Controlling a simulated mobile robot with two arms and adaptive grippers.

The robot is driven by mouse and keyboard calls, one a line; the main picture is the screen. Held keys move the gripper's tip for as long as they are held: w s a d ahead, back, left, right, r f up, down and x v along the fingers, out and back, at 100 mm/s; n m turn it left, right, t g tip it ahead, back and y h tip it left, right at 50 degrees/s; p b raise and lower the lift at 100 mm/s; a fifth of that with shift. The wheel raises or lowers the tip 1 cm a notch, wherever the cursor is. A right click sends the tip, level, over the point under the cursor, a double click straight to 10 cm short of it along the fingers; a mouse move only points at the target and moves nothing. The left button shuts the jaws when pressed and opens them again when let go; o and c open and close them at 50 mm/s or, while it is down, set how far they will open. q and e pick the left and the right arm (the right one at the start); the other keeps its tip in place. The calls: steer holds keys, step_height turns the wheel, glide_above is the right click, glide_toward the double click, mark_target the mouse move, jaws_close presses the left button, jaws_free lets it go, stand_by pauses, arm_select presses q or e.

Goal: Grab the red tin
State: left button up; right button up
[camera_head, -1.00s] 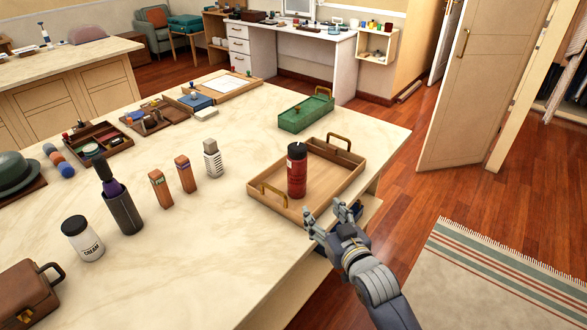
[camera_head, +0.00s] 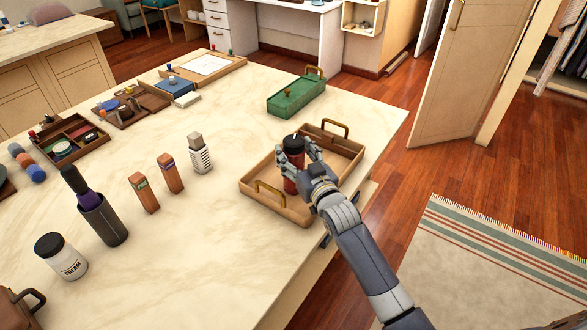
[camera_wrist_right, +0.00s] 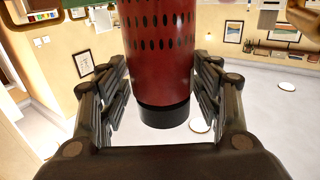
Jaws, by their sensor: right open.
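The red tin (camera_head: 290,180) stands upright in the wooden tray (camera_head: 258,203) with brass handles, at the right end of the table. It has a black top. My right gripper (camera_head: 297,160) is at the tin, with its fingers on either side of it, and hides part of its body. In the right wrist view the tin (camera_wrist_right: 158,55) fills the upper middle, red with dark oval dots and a black end. The fingers of the right gripper (camera_wrist_right: 158,95) stand apart to its left and right, open around it. My left gripper is not in view.
A green box (camera_head: 297,97) sits just behind the tray. Two orange-brown boxes (camera_head: 144,192), a striped white bottle (camera_head: 200,155), a dark holder (camera_head: 104,220) and a cream jar (camera_head: 61,256) stand to the left. The marble tabletop between them and the tray is clear.

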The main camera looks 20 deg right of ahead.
steer(key=w, duration=0.4)
steer(key=shift+w+a+r+p, duration=0.1)
steer(key=shift+w+a+p, duration=0.2)
steer(key=shift+w+a, duration=0.1)
steer(key=shift+c, duration=1.3)
jaws_close()
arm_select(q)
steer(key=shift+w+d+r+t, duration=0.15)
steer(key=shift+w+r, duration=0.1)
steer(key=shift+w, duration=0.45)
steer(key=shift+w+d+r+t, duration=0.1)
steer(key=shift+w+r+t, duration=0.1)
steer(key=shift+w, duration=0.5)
